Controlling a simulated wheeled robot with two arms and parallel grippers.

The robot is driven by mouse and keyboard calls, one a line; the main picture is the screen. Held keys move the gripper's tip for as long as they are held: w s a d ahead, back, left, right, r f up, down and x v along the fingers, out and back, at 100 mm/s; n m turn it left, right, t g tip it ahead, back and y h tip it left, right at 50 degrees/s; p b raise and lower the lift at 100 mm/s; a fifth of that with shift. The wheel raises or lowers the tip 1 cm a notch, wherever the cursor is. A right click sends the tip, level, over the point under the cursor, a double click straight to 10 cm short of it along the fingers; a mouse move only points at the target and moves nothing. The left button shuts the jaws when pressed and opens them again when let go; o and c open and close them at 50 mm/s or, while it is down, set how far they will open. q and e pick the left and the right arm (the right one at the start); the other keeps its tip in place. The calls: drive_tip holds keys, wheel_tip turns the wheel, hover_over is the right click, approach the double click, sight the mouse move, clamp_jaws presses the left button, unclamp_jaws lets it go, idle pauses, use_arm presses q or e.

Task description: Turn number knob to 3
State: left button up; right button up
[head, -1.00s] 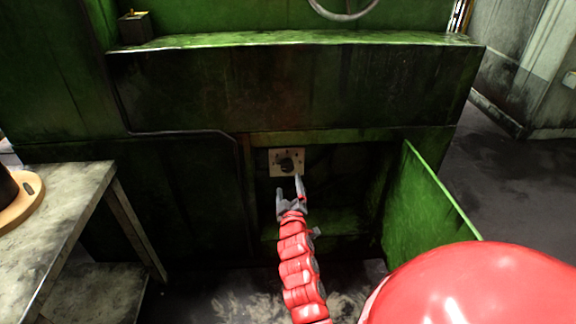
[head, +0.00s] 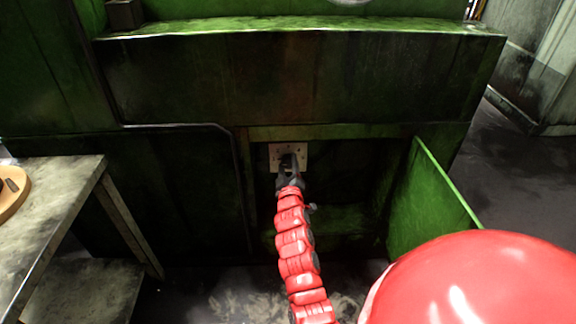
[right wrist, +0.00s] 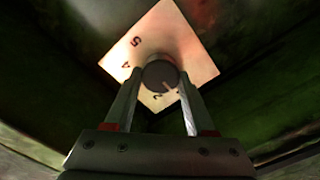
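The number knob (right wrist: 161,76) is a dark round knob on a pale square plate (right wrist: 185,42). In the right wrist view the plate shows the digits 5, 4 and 2; other marks are partly hidden. A light pointer line on the knob points toward the lower right, to the right of the 2. In the head view the plate (head: 275,151) sits in the machine's open recess. My right gripper (head: 289,163) is at the knob. Its two fingers (right wrist: 160,98) are apart, one on each side of the knob's lower part; contact cannot be told. My left gripper is not in view.
A green door (head: 428,205) stands open on the right of the recess. A worn table (head: 60,195) is at the left. The machine's ledge (head: 300,32) juts out above the recess.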

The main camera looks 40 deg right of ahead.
clamp_jaws()
